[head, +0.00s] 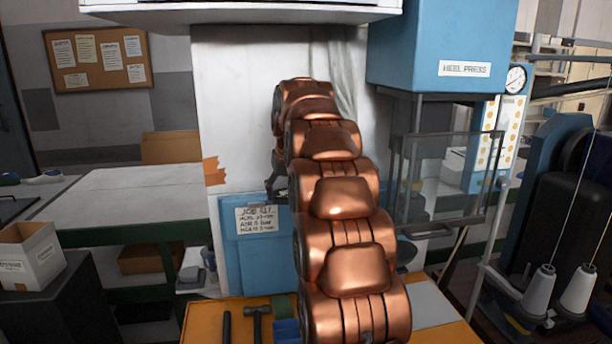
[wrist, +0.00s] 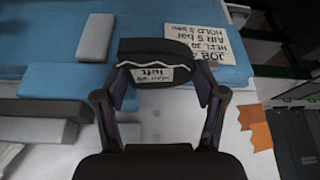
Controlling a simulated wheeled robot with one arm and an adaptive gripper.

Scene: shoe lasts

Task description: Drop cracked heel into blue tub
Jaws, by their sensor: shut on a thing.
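In the wrist view, my gripper (wrist: 162,84) is shut on a dark heel (wrist: 155,49), with one finger at each side. A jagged white line crosses the heel, and a pale label with upside-down writing is on it. In the head view, my gripper (head: 278,178) shows only as a small dark part beside my copper arm, in front of the press; the heel cannot be made out there. A small blue container (head: 287,330) on the orange bench, partly hidden by my arm, may be the blue tub; its inside is not clear.
The blue heel press (head: 440,45) stands behind, with a clear guard (head: 445,180) at right and a paper notice (head: 257,220) on its lower front. The orange bench (head: 203,320) holds a hammer (head: 257,318). A white box (head: 30,255) stands at far left.

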